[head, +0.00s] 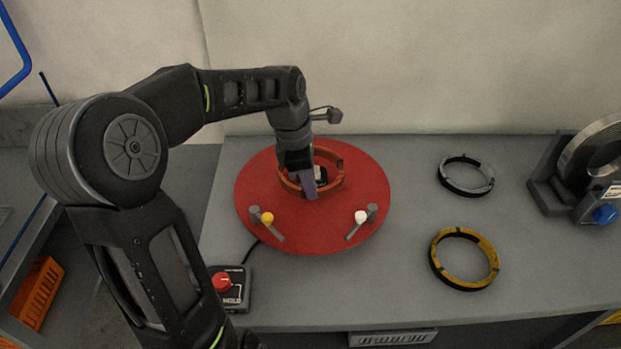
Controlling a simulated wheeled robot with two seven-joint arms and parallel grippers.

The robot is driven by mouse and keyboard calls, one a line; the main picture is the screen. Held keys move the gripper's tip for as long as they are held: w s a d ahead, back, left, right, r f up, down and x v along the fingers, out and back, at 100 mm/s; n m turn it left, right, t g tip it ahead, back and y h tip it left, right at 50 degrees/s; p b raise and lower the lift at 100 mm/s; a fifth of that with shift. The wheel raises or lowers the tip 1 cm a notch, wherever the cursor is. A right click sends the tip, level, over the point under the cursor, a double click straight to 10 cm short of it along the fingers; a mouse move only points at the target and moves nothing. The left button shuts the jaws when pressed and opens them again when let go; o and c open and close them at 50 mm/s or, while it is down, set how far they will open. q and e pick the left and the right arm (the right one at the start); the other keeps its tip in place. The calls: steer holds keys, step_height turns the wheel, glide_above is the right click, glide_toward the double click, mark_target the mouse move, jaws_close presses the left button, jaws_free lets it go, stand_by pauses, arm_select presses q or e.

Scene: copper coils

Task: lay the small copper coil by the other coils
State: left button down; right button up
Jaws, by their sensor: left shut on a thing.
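The small copper coil (339,174) is an orange-brown ring at the middle of the round red turntable (300,228). My left gripper (309,188) reaches down over the coil from above and is shut on its near side. The gripper hides part of the coil, and I cannot tell whether the coil is lifted off the disc. The other coils lie on the grey table to the right: a silver and black ring (464,189) at the back and a yellow and black ring (463,284) nearer the front. My right gripper is not in view.
Two small clamps, one yellow-tipped (267,218) and one white-tipped (361,217), stand on the turntable's front half. A control box with a red button (222,282) sits at front left. A machine with a blue knob (604,214) stands at far right. The table around the rings is clear.

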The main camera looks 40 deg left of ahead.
arm_select(q)
steer(key=shift+r+p, duration=0.95)
steer(key=shift+r, duration=0.7)
